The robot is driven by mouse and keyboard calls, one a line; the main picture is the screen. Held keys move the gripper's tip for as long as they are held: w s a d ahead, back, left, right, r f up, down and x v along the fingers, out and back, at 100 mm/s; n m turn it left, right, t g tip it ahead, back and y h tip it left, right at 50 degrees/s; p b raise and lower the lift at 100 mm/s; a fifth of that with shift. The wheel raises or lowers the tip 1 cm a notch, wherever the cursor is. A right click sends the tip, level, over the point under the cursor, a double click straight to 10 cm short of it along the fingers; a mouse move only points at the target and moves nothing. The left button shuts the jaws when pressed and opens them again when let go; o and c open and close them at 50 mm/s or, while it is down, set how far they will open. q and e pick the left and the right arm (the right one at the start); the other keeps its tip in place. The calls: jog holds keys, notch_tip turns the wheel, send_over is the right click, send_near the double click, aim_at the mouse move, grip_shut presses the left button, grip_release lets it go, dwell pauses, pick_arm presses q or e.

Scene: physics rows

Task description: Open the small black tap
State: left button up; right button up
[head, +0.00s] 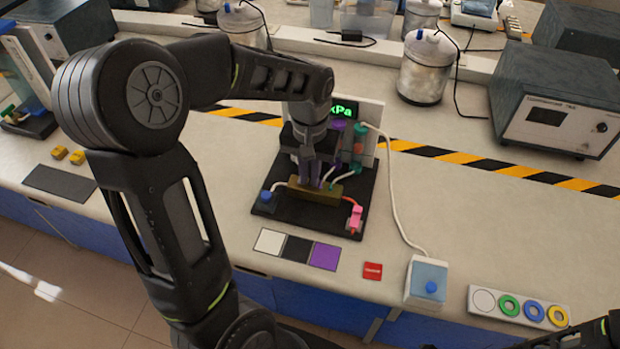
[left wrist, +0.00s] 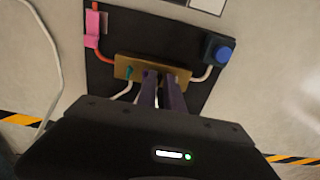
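A brass manifold block (head: 315,192) sits on a black base board (head: 290,212); the block also shows in the left wrist view (left wrist: 122,68). My left gripper (head: 308,183) points down at the block. In the left wrist view its two fingertips (left wrist: 162,78) reach the block's edge close together, with a narrow gap. I cannot make out the small black tap; the fingers may hide it, and I cannot tell whether they hold anything. A small teal tap (left wrist: 129,74) shows beside the fingers.
A pink fitting (head: 355,214) and a blue knob (head: 266,196) flank the block. A green kPa display (head: 345,110) stands behind. White tubes run over the board. A blue-buttoned box (head: 427,280) is at the front right.

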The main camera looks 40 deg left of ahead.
pick_arm(q)
jog(key=shift+c, duration=0.3)
grip_shut()
jog(key=n, duration=0.5)
jog(key=shift+n, duration=1)
